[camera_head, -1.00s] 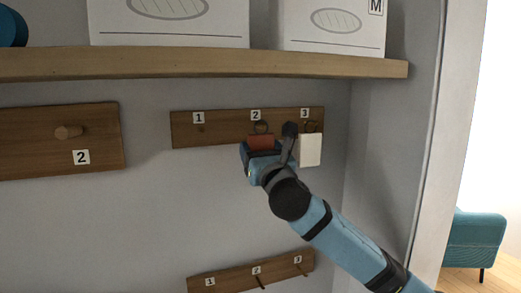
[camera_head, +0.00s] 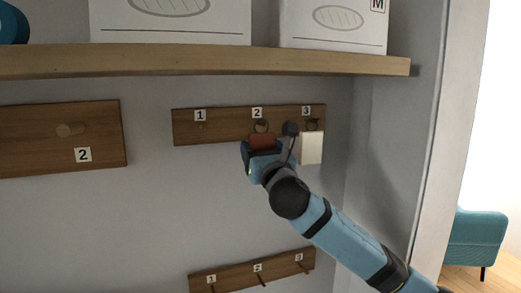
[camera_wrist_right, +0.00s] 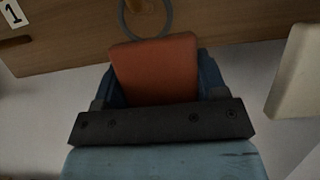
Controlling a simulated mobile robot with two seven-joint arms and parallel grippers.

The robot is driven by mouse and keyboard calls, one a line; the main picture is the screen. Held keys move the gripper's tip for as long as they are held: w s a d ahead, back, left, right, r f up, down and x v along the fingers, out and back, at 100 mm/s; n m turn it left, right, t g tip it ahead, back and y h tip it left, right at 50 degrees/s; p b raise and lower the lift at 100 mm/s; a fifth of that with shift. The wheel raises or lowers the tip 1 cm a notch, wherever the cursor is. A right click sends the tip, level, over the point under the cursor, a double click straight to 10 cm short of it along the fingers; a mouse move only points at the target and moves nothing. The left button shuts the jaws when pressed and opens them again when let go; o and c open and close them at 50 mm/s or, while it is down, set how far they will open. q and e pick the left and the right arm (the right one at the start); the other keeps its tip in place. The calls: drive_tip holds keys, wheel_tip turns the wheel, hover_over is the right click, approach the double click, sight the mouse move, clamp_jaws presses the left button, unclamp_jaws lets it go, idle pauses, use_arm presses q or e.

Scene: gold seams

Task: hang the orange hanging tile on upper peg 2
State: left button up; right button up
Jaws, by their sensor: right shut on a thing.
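The orange tile (camera_head: 262,142) is held by my right gripper (camera_head: 265,150) in front of the upper peg board (camera_head: 225,127), below the label 2. In the right wrist view, the tile (camera_wrist_right: 155,68) sits between the fingers, with its ring (camera_wrist_right: 146,22) above it. A peg (camera_wrist_right: 141,5) shows at the ring's opening, but I cannot tell whether the ring is around it or only in front of it. My left gripper is not in view.
A cream tile (camera_head: 311,148) hangs at upper peg 3, close right of my gripper. Upper peg 1 (camera_head: 201,126) is bare. A lower peg board (camera_head: 235,275) is below. A wooden shelf (camera_head: 200,61) with white boxes is above.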

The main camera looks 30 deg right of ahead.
drive_tip(key=o, duration=1.6)
drive_tip(key=shift+c, duration=0.2)
